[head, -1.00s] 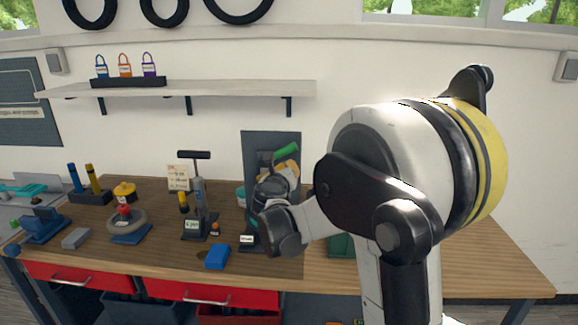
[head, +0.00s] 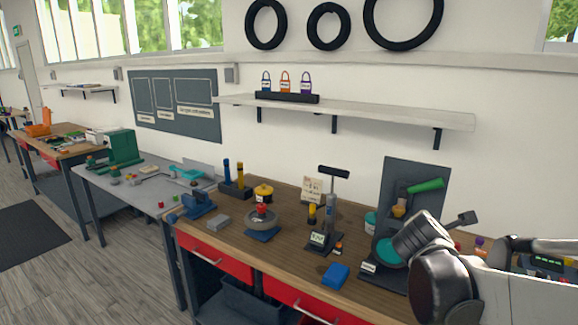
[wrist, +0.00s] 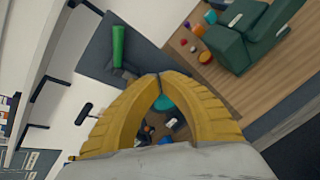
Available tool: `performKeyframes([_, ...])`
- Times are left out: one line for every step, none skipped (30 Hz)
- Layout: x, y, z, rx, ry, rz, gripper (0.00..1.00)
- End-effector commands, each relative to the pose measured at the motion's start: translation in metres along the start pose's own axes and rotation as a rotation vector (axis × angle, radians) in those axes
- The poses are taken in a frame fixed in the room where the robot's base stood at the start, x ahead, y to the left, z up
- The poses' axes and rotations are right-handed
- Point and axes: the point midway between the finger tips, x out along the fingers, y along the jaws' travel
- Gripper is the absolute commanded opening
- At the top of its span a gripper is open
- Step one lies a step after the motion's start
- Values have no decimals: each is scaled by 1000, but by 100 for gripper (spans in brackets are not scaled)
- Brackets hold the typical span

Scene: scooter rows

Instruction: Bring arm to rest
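My gripper (wrist: 160,80) shows in the wrist view as two curved yellow fingers whose tips meet. A gap stays open between them lower down, and bench items show through it; nothing is seen held. In the head view my arm is at the lower right, over the right part of the wooden bench (head: 285,262). Its dark wrist end is in front of the dark upright stand (head: 436,172) with the green handle (head: 427,186). The green handle also shows in the wrist view (wrist: 118,45). I cannot tell the exact distance between my gripper and the stand.
The bench holds a floor pump (head: 330,205), a blue block (head: 335,275), a round grey piece on a blue base (head: 262,222) and a blue vise (head: 195,206). A wall shelf (head: 375,112) hangs above. Open floor (head: 110,275) lies to the left.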

Motion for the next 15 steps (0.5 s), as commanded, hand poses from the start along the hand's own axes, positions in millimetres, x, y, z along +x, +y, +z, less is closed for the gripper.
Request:
performKeyframes([-24,-16,-11,196,55,-29,0])
performKeyframes([-38,-26,-18,330,91,-53,0])
performKeyframes([-56,-38,-29,506,136,-90,0])
performKeyframes([-70,-48,-39,637,168,-124,0])
performKeyframes([-84,-57,-49,767,199,-161,0])
performKeyframes([-102,-70,-62,936,236,-217,0])
performKeyframes([-116,-79,-73,1058,262,-262,0])
performKeyframes([-129,-88,-84,1174,284,-310,0])
performKeyframes([-146,-99,-98,1318,310,-376,0])
performKeyframes([-158,-106,-107,1416,325,-425,0])
performKeyframes([-169,-113,-117,1507,338,-474,0])
performKeyframes([-182,-120,-128,1613,350,-537,0])
performKeyframes([-190,-125,-136,1682,357,-580,0])
performKeyframes([-198,-130,-142,1742,361,-620,0])
performKeyframes([-206,-134,-150,1809,364,-667,0])
